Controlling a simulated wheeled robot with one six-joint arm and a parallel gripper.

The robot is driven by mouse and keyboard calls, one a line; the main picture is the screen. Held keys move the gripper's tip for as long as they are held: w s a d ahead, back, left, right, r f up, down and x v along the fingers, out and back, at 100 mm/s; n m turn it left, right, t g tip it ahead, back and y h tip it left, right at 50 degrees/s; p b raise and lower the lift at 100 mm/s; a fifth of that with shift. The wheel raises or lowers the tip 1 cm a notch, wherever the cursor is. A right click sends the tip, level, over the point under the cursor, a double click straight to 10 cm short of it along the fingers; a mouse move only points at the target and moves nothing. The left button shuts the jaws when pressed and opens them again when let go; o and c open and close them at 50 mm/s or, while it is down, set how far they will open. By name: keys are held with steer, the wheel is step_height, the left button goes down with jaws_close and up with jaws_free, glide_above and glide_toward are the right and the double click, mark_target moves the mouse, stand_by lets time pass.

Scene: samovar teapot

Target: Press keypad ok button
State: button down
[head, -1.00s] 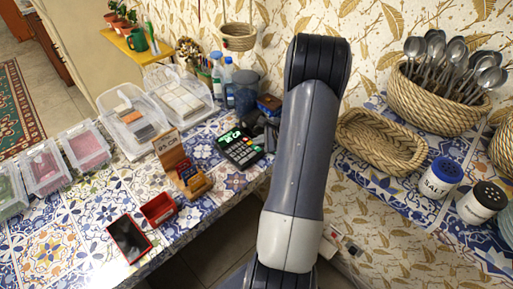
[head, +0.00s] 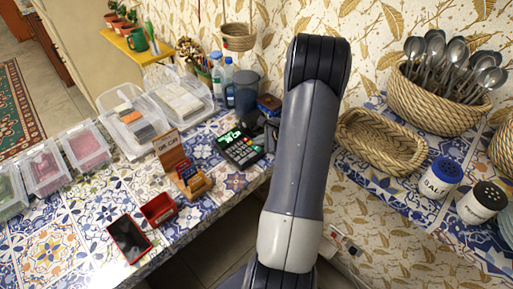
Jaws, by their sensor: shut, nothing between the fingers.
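The keypad (head: 239,148) is a dark card terminal with a lit green screen and rows of small buttons. It sits on the tiled counter left of my arm. A green button shows near its lower right, but its label is too small to read. My gripper (head: 263,129) is a dark shape at the keypad's right edge, partly hidden behind my arm. It is shut and empty. I cannot tell whether its tips touch the keypad.
A wooden card stand (head: 179,165), a red box (head: 159,209) and a tablet (head: 129,239) stand left of the keypad. Clear bins (head: 130,117), bottles and a dark jug (head: 244,93) are behind. A wicker basket (head: 382,142) lies right of my arm.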

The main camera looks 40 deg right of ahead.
mark_target(259, 149)
steer(key=shift+f, duration=0.15)
steer(key=shift+f+b, duration=0.3)
steer(key=shift+b, duration=0.4)
steer(key=shift+f+b, duration=0.3)
steer(key=shift+b, duration=0.05)
stand_by(0.5)
steer(key=shift+r, duration=0.15)
steer(key=shift+r+p, duration=0.35)
steer(key=shift+r, duration=0.25)
steer(key=shift+r+p, duration=1.6)
steer(key=shift+r, duration=0.9)
